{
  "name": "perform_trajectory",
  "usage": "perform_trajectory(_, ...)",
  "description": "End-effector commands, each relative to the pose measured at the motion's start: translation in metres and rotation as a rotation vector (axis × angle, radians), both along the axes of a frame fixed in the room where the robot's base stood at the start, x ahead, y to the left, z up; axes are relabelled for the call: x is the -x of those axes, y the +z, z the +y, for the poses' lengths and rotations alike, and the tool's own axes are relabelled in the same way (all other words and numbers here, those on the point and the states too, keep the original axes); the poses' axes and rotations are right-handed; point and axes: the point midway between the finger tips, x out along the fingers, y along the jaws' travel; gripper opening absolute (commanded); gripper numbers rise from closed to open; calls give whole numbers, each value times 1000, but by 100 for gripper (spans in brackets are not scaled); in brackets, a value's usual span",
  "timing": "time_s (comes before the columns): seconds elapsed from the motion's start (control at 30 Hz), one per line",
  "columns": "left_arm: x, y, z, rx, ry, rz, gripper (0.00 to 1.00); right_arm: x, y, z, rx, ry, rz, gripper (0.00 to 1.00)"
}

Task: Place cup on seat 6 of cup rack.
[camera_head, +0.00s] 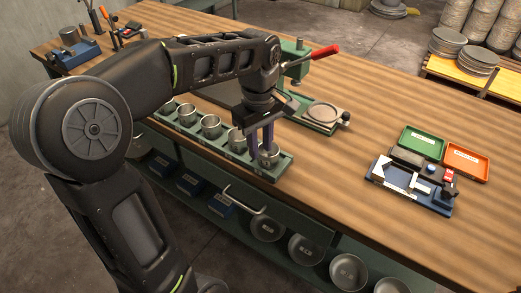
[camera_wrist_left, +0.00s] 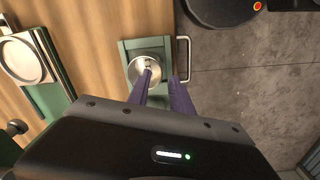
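The green cup rack (camera_head: 225,154) lies along the table's near edge, with several metal cups in a row on it. The cup (camera_head: 269,157) at its right end sits upright on the rack; it also shows in the left wrist view (camera_wrist_left: 138,75). My left gripper (camera_head: 260,150) is above this end cup, pointing down. Its two purple fingers are apart. In the left wrist view the gripper (camera_wrist_left: 162,76) has one fingertip over the cup's inside and the other beyond its rim. I cannot tell whether either touches the cup. My right gripper is not in view.
A green press with a red handle (camera_head: 325,52) and a round plate (camera_head: 323,112) stand behind the rack. A green tray (camera_head: 421,143), an orange tray (camera_head: 466,162) and a blue tray (camera_head: 411,188) lie to the right. The wooden table between is clear.

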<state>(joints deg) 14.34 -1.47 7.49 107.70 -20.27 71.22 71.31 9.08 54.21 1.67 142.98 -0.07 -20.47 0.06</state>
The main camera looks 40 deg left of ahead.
Motion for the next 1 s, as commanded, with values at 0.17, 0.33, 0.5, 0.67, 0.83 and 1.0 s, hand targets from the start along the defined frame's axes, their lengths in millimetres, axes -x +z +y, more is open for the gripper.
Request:
perform_trajectory(0.17,0,40,0,-1,0,-4,26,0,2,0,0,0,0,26)
perform_trajectory(0.33,1,81,0,0,-1,-1,26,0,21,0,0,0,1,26)
perform_trajectory(0.5,2,95,0,0,-1,0,26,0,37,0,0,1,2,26)
perform_trajectory(0.67,2,96,1,0,-1,0,26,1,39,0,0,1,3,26)
perform_trajectory(0.83,2,95,1,0,-1,0,26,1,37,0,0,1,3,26)
perform_trajectory(1.0,2,95,1,0,-1,0,26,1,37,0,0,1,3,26)
